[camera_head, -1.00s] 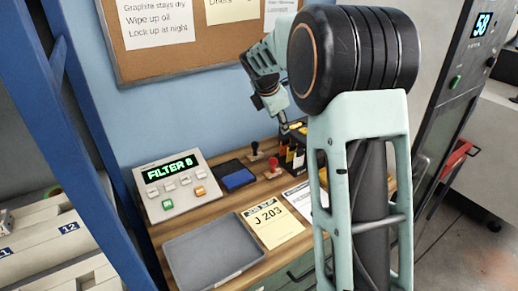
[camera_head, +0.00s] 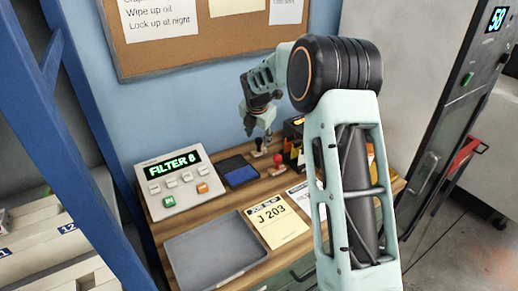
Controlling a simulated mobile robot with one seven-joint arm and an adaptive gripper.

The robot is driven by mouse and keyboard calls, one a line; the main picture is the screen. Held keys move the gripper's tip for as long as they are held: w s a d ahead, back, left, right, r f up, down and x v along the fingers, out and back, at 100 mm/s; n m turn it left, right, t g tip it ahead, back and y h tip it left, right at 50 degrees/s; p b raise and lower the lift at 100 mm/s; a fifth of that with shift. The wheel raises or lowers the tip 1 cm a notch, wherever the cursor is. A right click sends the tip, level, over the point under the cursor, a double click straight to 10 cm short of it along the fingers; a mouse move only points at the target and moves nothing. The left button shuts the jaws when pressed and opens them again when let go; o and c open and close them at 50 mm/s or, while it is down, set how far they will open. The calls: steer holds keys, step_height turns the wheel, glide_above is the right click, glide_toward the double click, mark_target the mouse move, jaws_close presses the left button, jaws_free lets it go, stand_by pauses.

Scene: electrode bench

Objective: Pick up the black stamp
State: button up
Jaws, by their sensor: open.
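The black stamp (camera_head: 258,152) stands upright at the back of the wooden bench, just right of the blue ink pad. My gripper (camera_head: 259,136) is open and points down right above it. The fingertips hide the stamp's top, and I cannot tell whether they touch it or are on both sides of it. A red-knobbed stamp (camera_head: 278,162) stands just to the right.
A blue ink pad (camera_head: 239,170) and the control box reading FILTER 8 (camera_head: 173,185) are at left. A dark holder (camera_head: 294,142) is close right. A grey tray (camera_head: 215,250) and yellow J 203 slip (camera_head: 277,221) lie in front.

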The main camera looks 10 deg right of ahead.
mark_target(259, 138)
steer(key=x, duration=0.5)
steer(key=shift+w+d+r+p, duration=0.1)
steer(key=shift+p, duration=0.25)
jaws_close()
steer(key=shift+r, duration=0.1)
steer(key=shift+r, duration=0.5)
step_height(259, 138, up, 2)
steer(key=shift+r, duration=0.2)
steer(key=s+r+b, duration=0.1)
steer(key=s+r, duration=0.3)
steer(key=s, duration=0.3)
steer(key=s+d+r+b, duration=0.1)
steer(key=s+r, duration=0.4)
steer(key=s, duration=0.2)
steer(key=shift+d+r, duration=0.2)
steer(key=shift+r, duration=0.05)
